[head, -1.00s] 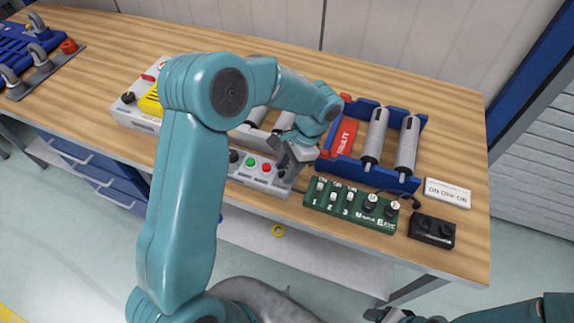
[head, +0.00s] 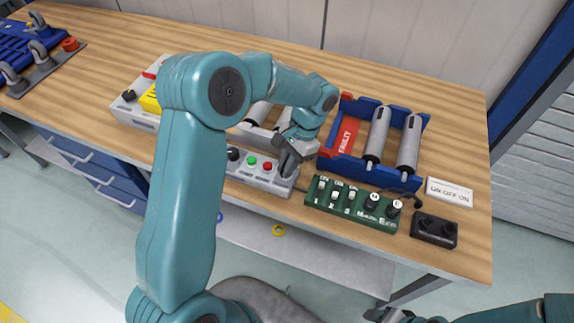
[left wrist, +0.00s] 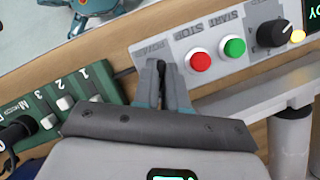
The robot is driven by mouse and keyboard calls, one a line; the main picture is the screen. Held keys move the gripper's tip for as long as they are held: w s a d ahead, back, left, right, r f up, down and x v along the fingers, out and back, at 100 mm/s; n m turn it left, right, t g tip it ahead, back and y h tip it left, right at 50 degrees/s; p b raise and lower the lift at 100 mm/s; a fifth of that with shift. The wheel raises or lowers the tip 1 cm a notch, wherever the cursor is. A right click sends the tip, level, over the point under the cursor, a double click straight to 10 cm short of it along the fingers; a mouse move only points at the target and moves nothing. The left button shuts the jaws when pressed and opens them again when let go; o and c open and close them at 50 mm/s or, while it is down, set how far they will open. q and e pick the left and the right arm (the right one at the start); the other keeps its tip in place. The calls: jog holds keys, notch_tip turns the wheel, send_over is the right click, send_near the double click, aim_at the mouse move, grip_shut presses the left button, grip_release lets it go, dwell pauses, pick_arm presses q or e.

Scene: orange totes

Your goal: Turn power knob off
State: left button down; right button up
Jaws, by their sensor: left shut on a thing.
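The grey control panel (head: 262,179) lies along the table's front edge, with a green button (head: 252,160), a red button (head: 268,166) and a black knob (head: 233,154). My left gripper (head: 286,168) points down at the panel's right end, beside the red button. In the left wrist view its fingers (left wrist: 163,70) are close together at the panel end by the small POWER lettering. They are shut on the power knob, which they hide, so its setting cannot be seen. My right gripper (head: 384,314) shows only in part at the bottom edge; its jaws cannot be made out.
A blue tray (head: 345,168) with grey cylinders and a red FAULTY label stands behind. A white ON OFF ON sign (head: 450,191) lies at right.

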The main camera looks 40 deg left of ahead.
pick_arm(q)
jog(key=n+h, duration=0.1)
jog(key=n, duration=0.2)
jog(key=shift+w+a+n+h+b, duration=0.1)
jog(key=shift+n+h+b, duration=0.2)
jog(key=shift+n+b, duration=0.1)
jog(key=n+h, duration=0.1)
jog(key=n, duration=0.2)
jog(key=shift+a+n+b, duration=0.1)
jog(key=shift+n+b, duration=0.2)
jog(key=n+t+h, duration=0.1)
jog(key=n, duration=0.3)
jog(key=shift+a+h+b, duration=0.1)
jog(key=shift+h+b, duration=0.3)
jog(key=shift+a+n+t+h, duration=0.1)
jog(key=shift+n+t+h, duration=0.4)
jog(key=shift+n, duration=1.4)
jog(key=shift+r, duration=0.1)
jog(key=c, duration=1.2)
grip_release()
